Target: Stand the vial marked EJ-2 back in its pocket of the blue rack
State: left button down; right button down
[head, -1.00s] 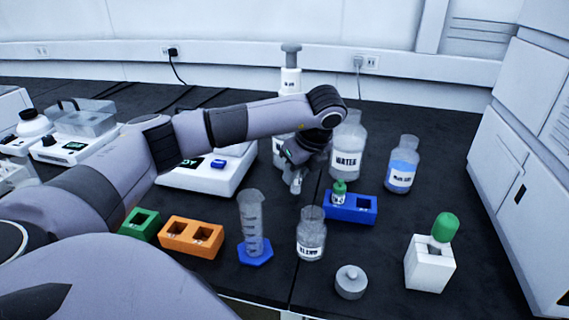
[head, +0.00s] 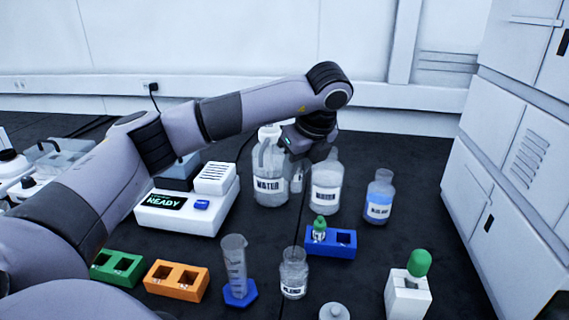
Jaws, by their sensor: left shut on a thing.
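The blue rack (head: 345,249) stands right of centre on the dark bench. A green-capped vial (head: 319,229) stands upright in its left pocket; its label is too small to read. The right pocket looks empty. My left gripper (head: 298,182) points down behind the rack, in front of or between two water bottles. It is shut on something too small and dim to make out. My right gripper is not in view.
Water bottles (head: 270,187) (head: 327,187) and a blue-liquid bottle (head: 379,197) stand behind the rack. A READY device (head: 185,211) is at left.

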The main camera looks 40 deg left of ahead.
pick_arm(q)
jog(key=w+d+f+m, duration=0.1)
jog(key=d+f, duration=0.2)
jog(key=w+d+f+m+t, duration=0.1)
jog(key=d+f+m, duration=0.1)
jog(key=d+f, duration=0.1)
jog(key=w+d+f+m+h, duration=0.1)
jog(key=d+f+m, duration=0.1)
jog(key=d+f, duration=0.1)
jog(key=shift+w+d+f+t+p, duration=0.15)
jog(key=shift+w+d+p, duration=0.05)
jog(key=shift+d, duration=0.2)
jog(key=shift+w+d+f+t+p, duration=0.1)
jog(key=shift+w+d+t+p, duration=0.1)
jog(key=shift+d, duration=0.15)
jog(key=shift+b, duration=0.35)
jog(key=shift+f, duration=0.15)
dwell(0.4)
jog(key=shift+f+b, duration=1)
jog(key=shift+f, duration=0.05)
jog(key=shift+f, duration=0.1)
